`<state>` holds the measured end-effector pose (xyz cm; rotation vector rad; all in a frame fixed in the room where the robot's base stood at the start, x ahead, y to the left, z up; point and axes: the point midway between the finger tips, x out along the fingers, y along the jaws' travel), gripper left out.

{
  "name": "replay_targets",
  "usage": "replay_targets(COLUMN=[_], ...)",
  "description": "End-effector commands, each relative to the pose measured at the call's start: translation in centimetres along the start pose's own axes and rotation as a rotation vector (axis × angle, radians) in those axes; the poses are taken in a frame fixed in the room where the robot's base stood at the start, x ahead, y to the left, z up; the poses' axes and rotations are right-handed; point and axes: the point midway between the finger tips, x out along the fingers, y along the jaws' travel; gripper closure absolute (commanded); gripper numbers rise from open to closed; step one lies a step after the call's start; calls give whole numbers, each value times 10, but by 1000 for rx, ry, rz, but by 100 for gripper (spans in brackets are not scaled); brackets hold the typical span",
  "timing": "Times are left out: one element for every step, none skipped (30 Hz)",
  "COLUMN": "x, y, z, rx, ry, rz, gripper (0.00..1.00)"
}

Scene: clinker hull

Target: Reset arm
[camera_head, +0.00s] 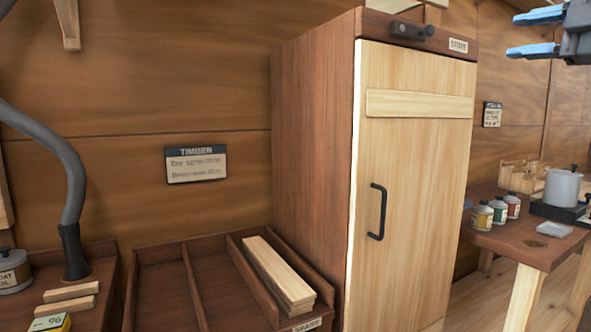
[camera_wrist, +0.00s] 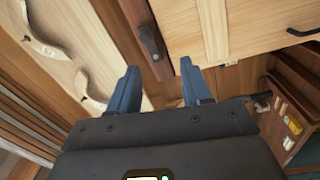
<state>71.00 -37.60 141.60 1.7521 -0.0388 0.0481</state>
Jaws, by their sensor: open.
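My gripper (camera_head: 535,33) shows at the top right corner of the head view, with its two blue fingers apart and nothing between them. In the wrist view my gripper (camera_wrist: 160,90) is also open and empty, its blue fingers spread. It is raised in the air, to the right of the tall store cabinet (camera_head: 312,150) in the picture. The cabinet's pale door (camera_head: 415,170) is shut, with a dark handle (camera_head: 377,211). The rest of my arm is mostly out of the head view.
A timber rack (camera_head: 160,285) with stacked planks (camera_head: 278,272) stands left of the cabinet. A bench (camera_head: 520,245) at the right bears small cans (camera_head: 482,216), a pot (camera_head: 562,187) and a clear dish (camera_head: 554,230).

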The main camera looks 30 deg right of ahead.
Motion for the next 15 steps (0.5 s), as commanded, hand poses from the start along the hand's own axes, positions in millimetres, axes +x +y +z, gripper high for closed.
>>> replay_targets(x=[6,9,13,16,20,25,29,34,40,45,50,55,59,62,66], y=[-11,-17,-25,-32,-40,-51,-60,-71,-87,-100,-114,-132,-145,-158,-176], z=[2,3,5,6,7,8,10,10,11,11,11,10,10,8,6], rx=[34,55,83,106,132,168,198,230,279,317,355,407,444,480,527], ry=[2,2,2,1,0,0,-2,-3,-6,-9,-12,-18,-23,-27,-35], rz=[4,8,15,19,25,30,37,41,49,55,59,66,71,76,81], gripper=[51,51,51,51,51,51,51,51,51,51,51,51,51,51,51])
